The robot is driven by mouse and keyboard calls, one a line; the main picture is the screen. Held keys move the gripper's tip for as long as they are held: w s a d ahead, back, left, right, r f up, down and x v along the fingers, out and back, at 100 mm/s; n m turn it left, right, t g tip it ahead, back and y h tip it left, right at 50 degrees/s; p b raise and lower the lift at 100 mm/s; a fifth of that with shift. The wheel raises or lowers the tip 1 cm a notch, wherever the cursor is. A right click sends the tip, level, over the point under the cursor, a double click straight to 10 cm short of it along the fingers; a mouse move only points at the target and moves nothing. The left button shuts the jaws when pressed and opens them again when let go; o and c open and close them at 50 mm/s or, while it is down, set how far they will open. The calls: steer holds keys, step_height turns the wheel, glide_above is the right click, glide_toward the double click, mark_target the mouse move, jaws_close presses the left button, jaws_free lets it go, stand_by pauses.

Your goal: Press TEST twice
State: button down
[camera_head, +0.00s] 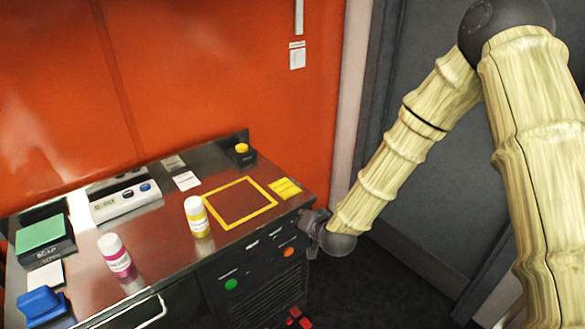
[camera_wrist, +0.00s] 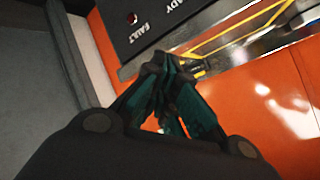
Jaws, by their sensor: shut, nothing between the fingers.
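The dark front panel (camera_head: 213,277) of the steel counter carries a green round part (camera_head: 232,284), an orange one (camera_head: 289,252) and small dark parts. I cannot read a TEST label in either view. My gripper (camera_head: 310,222) is at the counter's right front corner, beside the panel's right end. In the wrist view my gripper (camera_wrist: 172,68) has its fingers together and empty, near a dark panel (camera_wrist: 150,35) with the words READY and FAULT and a small reddish light (camera_wrist: 132,18). I cannot tell if the fingertips touch anything.
On the counter stand a yellow-labelled bottle (camera_head: 197,217), a pink bottle (camera_head: 115,255), a grey button box (camera_head: 126,202), a green-topped block (camera_head: 42,236), a blue object (camera_head: 42,303) and a yellow-topped black box (camera_head: 242,151). A yellow square outline (camera_head: 243,222) is bare inside.

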steer(key=s+d+f+n+g+h, duration=0.1)
steer(key=s+d+f+g, duration=0.25)
steer(key=s+f, duration=0.55)
steer(key=s+d+f+n+g+h, duration=0.15)
steer(key=s+d+f, duration=0.25)
steer(key=s+f, duration=0.55)
steer(key=s+d+f+n+g, duration=0.1)
steer(key=s+d+f+g, duration=0.3)
steer(key=s, duration=0.9)
steer(key=s+d+f+g, duration=0.1)
steer(key=s+d, duration=0.1)
steer(key=s, duration=0.4)
steer(key=s+d+f+n+g+h, duration=0.1)
steer(key=s+d+f, duration=0.1)
steer(key=s, duration=0.4)
steer(key=shift+s+d, duration=0.2)
steer(key=shift+d, duration=0.3)
steer(key=shift+h, duration=0.25)
